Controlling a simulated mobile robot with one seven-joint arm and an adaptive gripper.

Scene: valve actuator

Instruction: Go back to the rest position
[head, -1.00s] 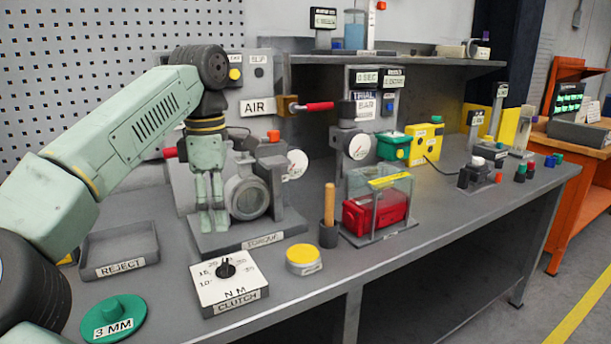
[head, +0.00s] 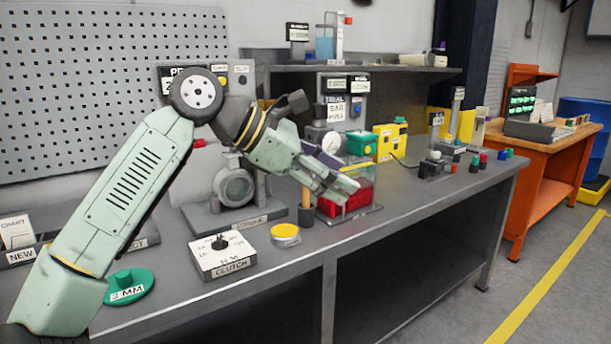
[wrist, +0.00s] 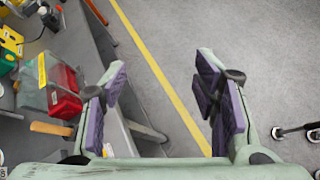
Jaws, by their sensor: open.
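My gripper (head: 342,187) is raised over the front part of the bench in the head view, in front of the clear case with the red box (head: 345,200). In the wrist view my gripper (wrist: 165,100) has its two padded fingers wide apart, with only floor and a yellow line between them. It holds nothing. The red box (wrist: 63,92) lies to the left of the fingers there, beside an orange-brown handle (wrist: 52,128). My forearm crosses the left of the head view and hides part of the bench and the tray behind it.
The grey bench (head: 400,215) carries the clutch dial block (head: 222,253), a yellow-topped round tin (head: 286,235), the green 3 MM disc (head: 129,287) and the torque stand (head: 235,215). An orange table (head: 540,180) stands at the right. Open floor (head: 450,310) lies in front of the bench.

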